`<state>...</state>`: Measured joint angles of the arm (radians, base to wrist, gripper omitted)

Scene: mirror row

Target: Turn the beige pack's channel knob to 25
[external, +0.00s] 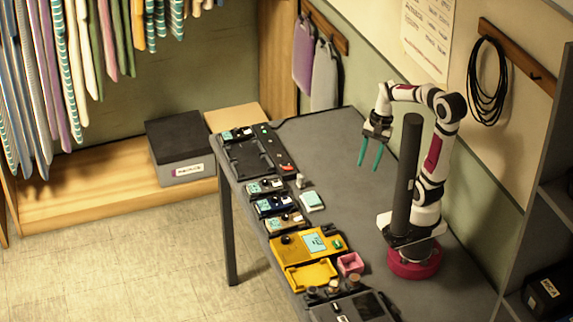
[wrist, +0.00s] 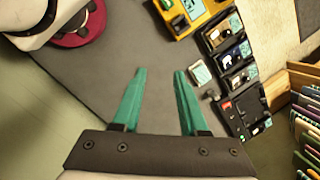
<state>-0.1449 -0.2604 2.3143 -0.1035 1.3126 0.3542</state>
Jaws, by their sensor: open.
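What looks like the beige pack (external: 285,222) lies in the row along the table's left edge, between a dark blue pack (external: 275,205) and the yellow case. It also shows at the upper right of the wrist view (wrist: 219,31). Its channel knob and reading are too small to make out. My gripper (external: 368,167) hangs above the grey table, right of the row and well apart from the packs. Its two teal fingers are spread with nothing between them, as the wrist view also shows (wrist: 160,73).
A pale pack (external: 265,186) and a black charging tray (external: 250,158) continue the row. A small light-blue-topped box (external: 312,201) sits beside the packs. The table's middle is clear.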

